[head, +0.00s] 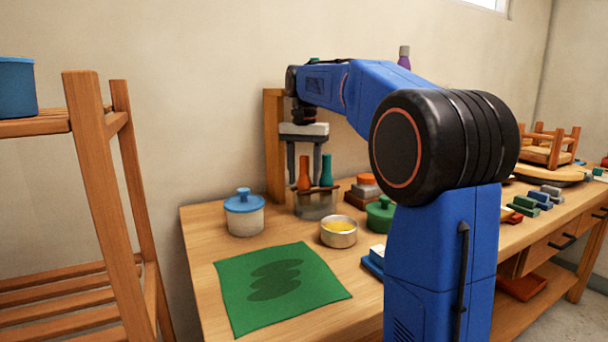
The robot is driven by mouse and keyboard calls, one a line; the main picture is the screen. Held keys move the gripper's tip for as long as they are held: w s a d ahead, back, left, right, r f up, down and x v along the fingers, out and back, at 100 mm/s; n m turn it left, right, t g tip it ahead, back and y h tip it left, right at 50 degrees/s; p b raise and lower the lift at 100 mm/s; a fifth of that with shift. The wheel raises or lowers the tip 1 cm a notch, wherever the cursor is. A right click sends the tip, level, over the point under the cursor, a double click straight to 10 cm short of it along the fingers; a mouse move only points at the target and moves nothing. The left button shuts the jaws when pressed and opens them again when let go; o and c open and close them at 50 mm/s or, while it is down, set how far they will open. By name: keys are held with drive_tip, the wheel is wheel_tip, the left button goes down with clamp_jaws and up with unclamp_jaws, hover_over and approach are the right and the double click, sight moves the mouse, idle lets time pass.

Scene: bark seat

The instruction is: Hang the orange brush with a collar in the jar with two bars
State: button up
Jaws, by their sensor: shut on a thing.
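My gripper (304,180) points down at the back of the workbench, above the jar. It is shut on the orange brush (304,172), whose handle stands upright between the two dark fingers. The clear jar (316,207) is directly below, with dark bars across its top. A teal brush (326,171) stands upright in the jar, just right of the orange one. The lower end of the orange brush is at the jar's mouth. Its collar is too small to make out, and I cannot tell whether it touches the bars.
A white pot with a blue lid (244,216) stands left of the jar. A metal tin of yellow stuff (339,232) and a green lidded pot (381,215) stand in front and right. A green cloth (280,287) lies at the front. A wooden post (274,145) rises behind.

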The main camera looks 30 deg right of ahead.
sight(304, 156)
drive_tip(key=shift+f, duration=0.15)
drive_tip(key=o, duration=1.6)
drive_tip(key=shift+c, duration=0.2)
drive_tip(key=shift+r, duration=3.45)
